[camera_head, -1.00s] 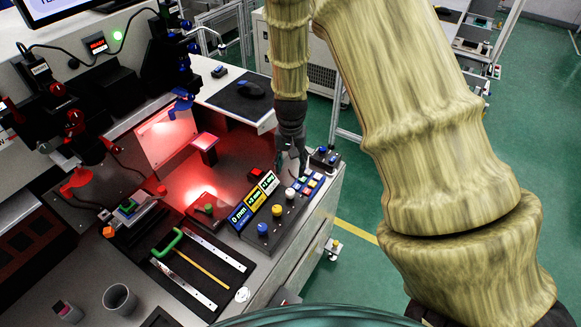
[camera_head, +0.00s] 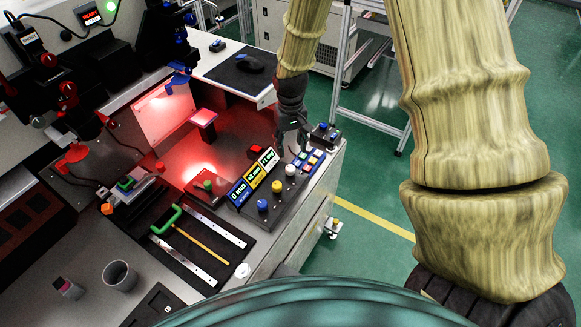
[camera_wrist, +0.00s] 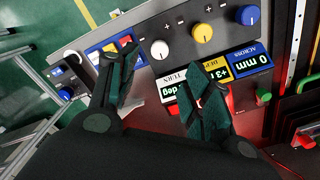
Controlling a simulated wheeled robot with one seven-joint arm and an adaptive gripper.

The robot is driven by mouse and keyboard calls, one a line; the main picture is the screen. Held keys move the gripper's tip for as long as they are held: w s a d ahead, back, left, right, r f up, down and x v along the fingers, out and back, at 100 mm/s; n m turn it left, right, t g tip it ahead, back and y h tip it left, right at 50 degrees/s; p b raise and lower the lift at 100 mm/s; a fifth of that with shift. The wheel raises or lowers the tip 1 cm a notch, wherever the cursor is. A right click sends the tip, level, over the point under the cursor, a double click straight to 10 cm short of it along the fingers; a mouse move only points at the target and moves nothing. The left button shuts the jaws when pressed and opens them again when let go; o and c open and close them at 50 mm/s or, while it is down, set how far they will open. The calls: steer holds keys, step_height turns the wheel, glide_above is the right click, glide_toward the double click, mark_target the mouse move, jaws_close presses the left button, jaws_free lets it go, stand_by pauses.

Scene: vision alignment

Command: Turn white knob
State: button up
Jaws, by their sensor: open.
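The white knob (camera_head: 290,169) is on the dark control panel (camera_head: 283,193), at the end of a row with a yellow and a blue knob. In the wrist view the white knob (camera_wrist: 160,49) sits above the gap between my fingers, with a dark pointer mark on it. My gripper (camera_head: 293,148) is open and is beside the panel's far end. In the wrist view my gripper (camera_wrist: 158,100) shows both fingers apart with nothing between them; neither finger visibly touches the knob. The label below the white knob is partly hidden by a finger.
The yellow knob (camera_wrist: 202,33) and blue knob (camera_wrist: 247,15) are close by. Coloured buttons (camera_head: 310,157) and a small box with a blue button (camera_head: 323,132) stand near my gripper. A green-handled tool (camera_head: 172,217) lies on a dark mat. Green floor is right of the bench.

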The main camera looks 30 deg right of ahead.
mark_target(291, 168)
steer(key=shift+f+p, duration=1.15)
steer(key=shift+f, duration=4.25)
steer(key=c, duration=1)
steer(key=shift+m, duration=0.7)
steer(key=shift+c, duration=0.3)
steer(key=o, duration=1)
steer(key=shift+c, duration=0.2)
